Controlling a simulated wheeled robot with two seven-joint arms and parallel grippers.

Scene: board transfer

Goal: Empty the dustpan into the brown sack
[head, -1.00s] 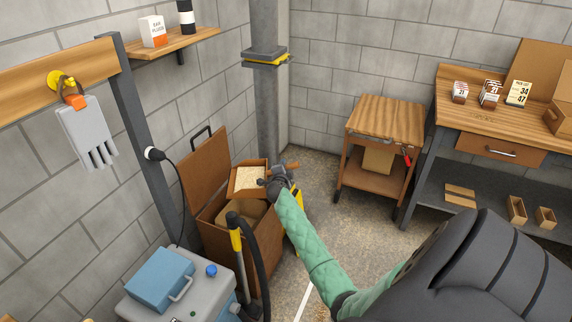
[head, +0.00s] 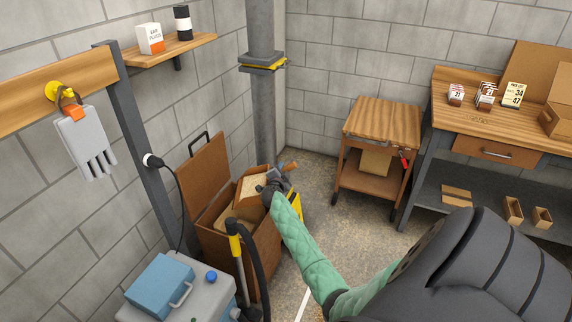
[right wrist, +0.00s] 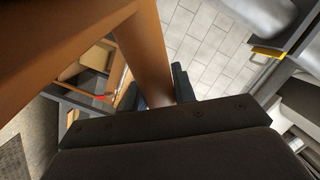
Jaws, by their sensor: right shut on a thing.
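The dustpan (head: 255,170) is a brown pan holding pale loose material, over the open brown box in the head view. It is tilted down toward the left. My right gripper (head: 272,185) is shut on its handle, and the brown handle (right wrist: 148,50) fills the upper left of the right wrist view, between the fingers. A tan, sack-like shape (head: 229,216) shows inside the box under the dustpan; the pan partly hides it. Whether material is falling is too small to tell. My left gripper is not in view.
The brown box (head: 228,250) has its lid (head: 204,172) raised at the left. A grey post (head: 263,115) stands close behind. A wooden cart (head: 380,125) is to the right, with open floor between.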

